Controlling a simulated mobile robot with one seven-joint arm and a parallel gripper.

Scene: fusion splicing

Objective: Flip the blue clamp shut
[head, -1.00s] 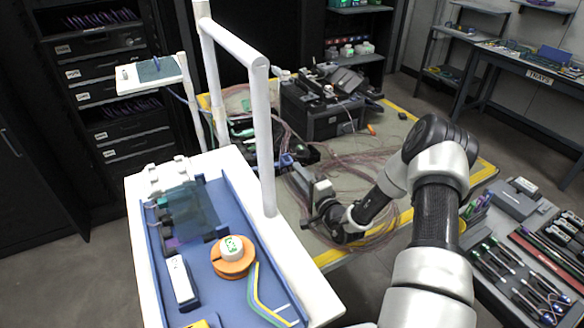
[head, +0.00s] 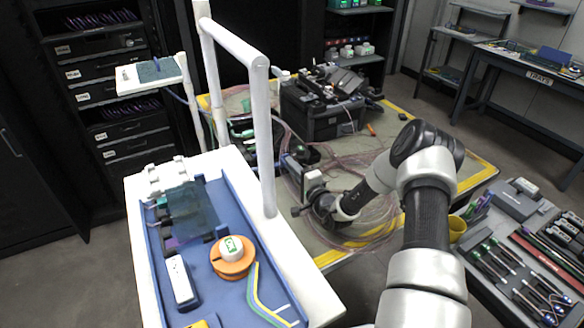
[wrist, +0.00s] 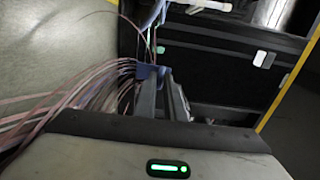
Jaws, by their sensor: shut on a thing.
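The blue clamp (wrist: 147,71) shows at my fingertips in the wrist view, beside a bundle of thin pink fibres. My gripper (wrist: 162,80) is shut on it, though the fingers hide part of the clamp and its hinge position is unclear. In the head view my gripper (head: 287,164) reaches over the yellow-edged table, with its fingers pointing left and away. The clamp is small and mostly hidden there.
A black case (head: 322,108) stands on the yellow-edged table (head: 385,150), just beyond my gripper. Loose pink fibres surround the hand.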

